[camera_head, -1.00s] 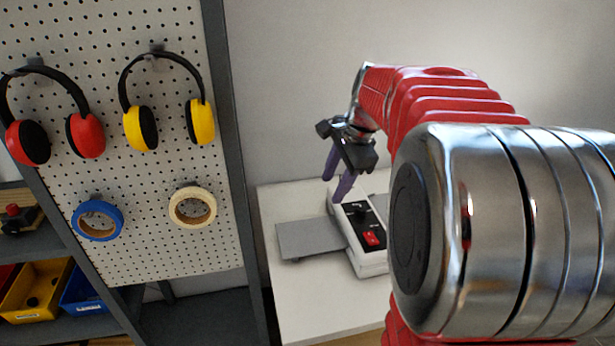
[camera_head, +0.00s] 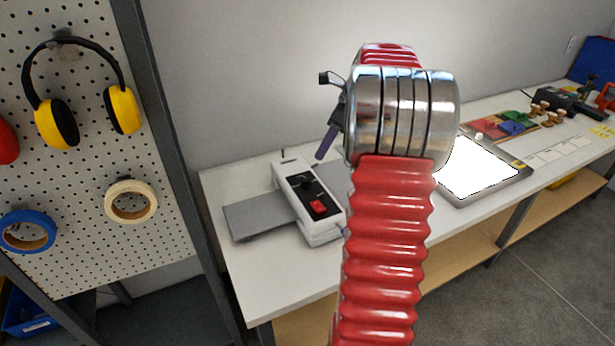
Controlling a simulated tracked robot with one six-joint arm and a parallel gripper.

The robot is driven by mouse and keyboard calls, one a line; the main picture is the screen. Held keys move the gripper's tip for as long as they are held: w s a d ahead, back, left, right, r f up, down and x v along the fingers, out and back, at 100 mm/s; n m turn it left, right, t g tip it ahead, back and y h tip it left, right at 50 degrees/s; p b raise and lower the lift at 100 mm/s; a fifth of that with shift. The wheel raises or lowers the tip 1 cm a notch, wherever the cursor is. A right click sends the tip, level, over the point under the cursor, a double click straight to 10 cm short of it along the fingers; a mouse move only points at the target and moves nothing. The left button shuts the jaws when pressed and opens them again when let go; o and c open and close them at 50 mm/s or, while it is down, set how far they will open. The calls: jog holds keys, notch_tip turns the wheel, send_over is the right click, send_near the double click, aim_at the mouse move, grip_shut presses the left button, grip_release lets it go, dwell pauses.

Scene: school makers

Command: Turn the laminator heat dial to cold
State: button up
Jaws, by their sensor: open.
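The laminator (camera_head: 321,226) is a white box with a grey tray (camera_head: 258,214) out to its left, standing on the white bench. Its black heat dial (camera_head: 308,184) sits on a dark top panel, with a red switch (camera_head: 318,207) in front of it. The dial's setting is too small to read. My gripper (camera_head: 326,144) is above and to the right of the dial, apart from it. One purple finger shows; the rest is hidden behind my arm. The gripper is open and empty as far as I see.
A bright light pad (camera_head: 481,168) lies on the white bench (camera_head: 262,275) to the right, with coloured pieces and tools beyond. A pegboard (camera_head: 85,230) at left holds yellow ear defenders (camera_head: 124,110), blue tape (camera_head: 27,232) and cream tape (camera_head: 130,202). The bench front left is clear.

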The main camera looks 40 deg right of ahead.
aim_at(306, 179)
jog(key=x, duration=1.4)
jog(key=shift+s, duration=0.1)
jog(key=shift+r, duration=0.1)
jog(key=shift+c, duration=0.5)
jog(key=c, duration=0.9)
